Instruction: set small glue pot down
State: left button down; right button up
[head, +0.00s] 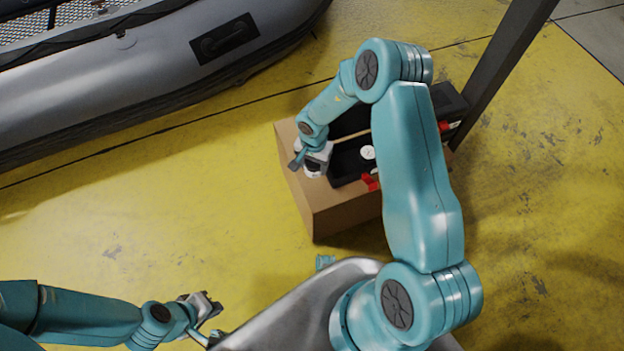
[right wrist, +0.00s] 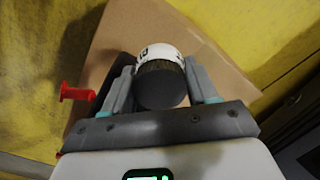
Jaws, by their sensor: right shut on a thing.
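My right gripper (head: 312,164) is shut on the small glue pot (head: 314,173) over the left part of a cardboard box (head: 350,208). In the right wrist view the pot (right wrist: 162,82) sits between the two fingers (right wrist: 160,88), with a dark round end towards the camera and a white printed band. I cannot tell whether its base touches the cardboard. My left gripper (head: 208,305) is low at the left, away from the box; its jaw opening is unclear.
An open black case (head: 348,165) with a gauge (head: 368,152) and a red part (head: 370,182) lies on the box, right of the pot. A red handle (right wrist: 78,93) shows in the right wrist view. A grey inflatable boat (head: 150,75) is behind. A dark post (head: 505,65) stands at right.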

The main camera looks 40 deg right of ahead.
notch_tip(320, 180, down, 8)
jog(key=b, duration=0.2)
jog(key=shift+r+b, duration=0.15)
jog(key=shift+b, duration=0.15)
jog(key=shift+r, duration=0.15)
jog(key=shift+f, duration=0.2)
jog(key=o, duration=0.8)
jog(key=shift+a, duration=0.1)
